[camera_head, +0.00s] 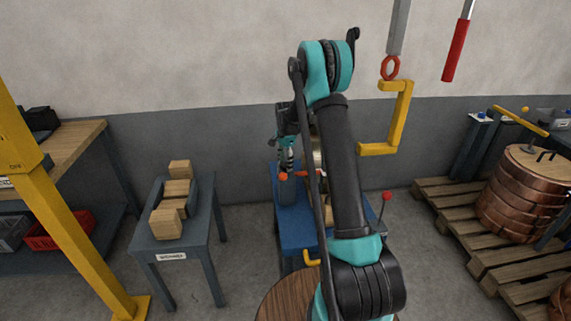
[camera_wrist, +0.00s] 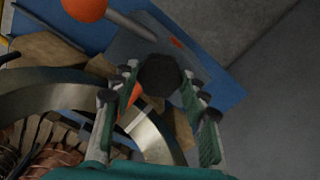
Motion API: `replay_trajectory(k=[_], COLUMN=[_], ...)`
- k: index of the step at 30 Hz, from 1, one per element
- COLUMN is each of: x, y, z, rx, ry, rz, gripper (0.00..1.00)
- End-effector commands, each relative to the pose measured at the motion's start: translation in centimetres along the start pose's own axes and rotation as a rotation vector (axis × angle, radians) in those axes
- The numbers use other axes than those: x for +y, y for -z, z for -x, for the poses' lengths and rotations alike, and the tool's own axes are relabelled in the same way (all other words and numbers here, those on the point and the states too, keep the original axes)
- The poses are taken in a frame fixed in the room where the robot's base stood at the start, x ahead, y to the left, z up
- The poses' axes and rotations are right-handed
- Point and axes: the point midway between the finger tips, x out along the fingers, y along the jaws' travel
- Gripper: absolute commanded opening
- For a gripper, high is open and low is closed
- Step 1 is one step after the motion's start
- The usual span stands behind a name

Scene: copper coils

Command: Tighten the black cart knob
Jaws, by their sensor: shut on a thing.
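The black knob (camera_wrist: 159,74) shows in the wrist view as a dark many-sided shape between the two fingertips of my gripper (camera_wrist: 160,80). The green-padded fingers stand on either side of it, closed on it. In the head view my gripper (camera_head: 287,160) points down over the blue cart (camera_head: 297,232), near its back left. The knob itself cannot be made out in the head view. The cart's blue top also shows in the wrist view (camera_wrist: 222,88), with a grey plate (camera_wrist: 135,48) beside the knob.
An orange ball on a grey rod (camera_wrist: 84,8) lies close to the fingers. A curved metal band (camera_wrist: 50,90) and copper windings (camera_wrist: 55,160) are near the left finger. A small table with wooden blocks (camera_head: 172,250) stands left; pallets (camera_head: 480,240) with a copper coil (camera_head: 515,205) stand right.

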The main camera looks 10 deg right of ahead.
Motion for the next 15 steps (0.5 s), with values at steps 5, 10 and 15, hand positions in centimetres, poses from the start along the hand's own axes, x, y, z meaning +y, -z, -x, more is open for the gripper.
replay_trajectory(k=[5, 10, 15], x=[-0.03, -0.02, -0.01], y=[0.02, 0.01, 0.01], z=[0.02, 0.02, 0.01], rx=[0.000, 0.000, 0.000], ry=[0.001, 0.001, 0.000], rz=[-0.003, -0.002, -0.002], gripper=[0.15, 0.45, 0.65])
